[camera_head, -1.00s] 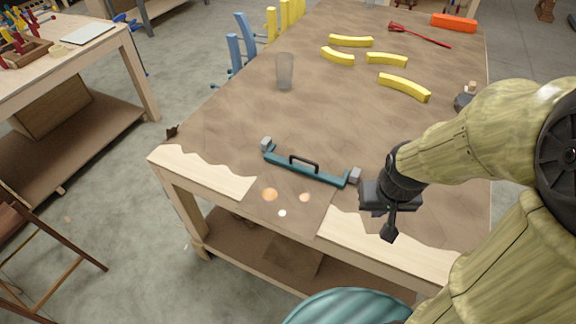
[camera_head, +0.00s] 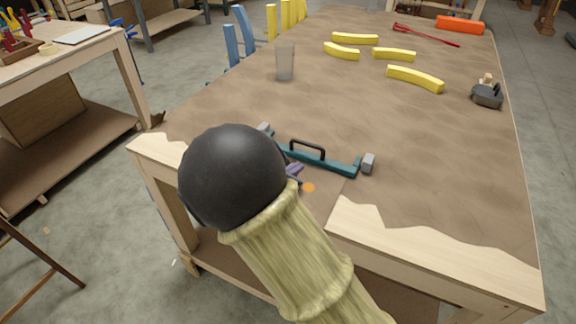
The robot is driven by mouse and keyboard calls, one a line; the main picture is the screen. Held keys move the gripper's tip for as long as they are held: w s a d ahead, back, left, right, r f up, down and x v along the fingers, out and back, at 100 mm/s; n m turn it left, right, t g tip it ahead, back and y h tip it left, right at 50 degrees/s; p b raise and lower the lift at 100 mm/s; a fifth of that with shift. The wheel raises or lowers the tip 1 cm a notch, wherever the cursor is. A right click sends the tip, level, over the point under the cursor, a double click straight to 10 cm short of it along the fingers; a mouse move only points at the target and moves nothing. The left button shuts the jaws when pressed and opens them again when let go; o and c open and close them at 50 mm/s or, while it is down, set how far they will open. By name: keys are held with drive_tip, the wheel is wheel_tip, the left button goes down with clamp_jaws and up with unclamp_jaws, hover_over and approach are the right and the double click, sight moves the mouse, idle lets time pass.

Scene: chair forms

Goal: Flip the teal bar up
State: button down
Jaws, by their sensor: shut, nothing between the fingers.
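The teal bar (camera_head: 330,164) lies low near the front edge of the brown-topped table, held between two grey end blocks. A black handle (camera_head: 307,150) stands up from its middle. Its left end is partly hidden by my arm's round black joint. My gripper (camera_head: 294,172) is mostly hidden behind this joint. Only a small purple-grey part of it shows, close to the bar's left half at its front side. I cannot tell whether it touches the bar. The gripper is shut with nothing in it.
A clear cup (camera_head: 285,62) stands behind the bar. Several yellow curved pieces (camera_head: 415,78) lie farther back. A dark grey object (camera_head: 487,95) sits at the right edge. An orange block (camera_head: 460,25) and a red tool (camera_head: 425,35) lie at the far end. The table's middle is clear.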

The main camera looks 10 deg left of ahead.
drive_tip(key=a+n+t, duration=0.1)
drive_tip(key=a, duration=0.1)
drive_tip(key=a+n+y, duration=0.1)
drive_tip(key=a, duration=0.1)
drive_tip(key=a+n+t+b, duration=0.1)
drive_tip(key=shift+w+a+f+t, duration=0.2)
drive_tip(key=shift+a+f+t, duration=0.1)
drive_tip(key=shift+a+f, duration=0.1)
drive_tip(key=shift+a+r+n+y, duration=0.15)
drive_tip(key=shift+a+n+y, duration=0.15)
drive_tip(key=shift+y, duration=0.1)
drive_tip(key=shift+d, duration=0.1)
drive_tip(key=p+x, duration=0.1)
drive_tip(key=x, duration=0.9)
drive_tip(key=shift+r, duration=0.1)
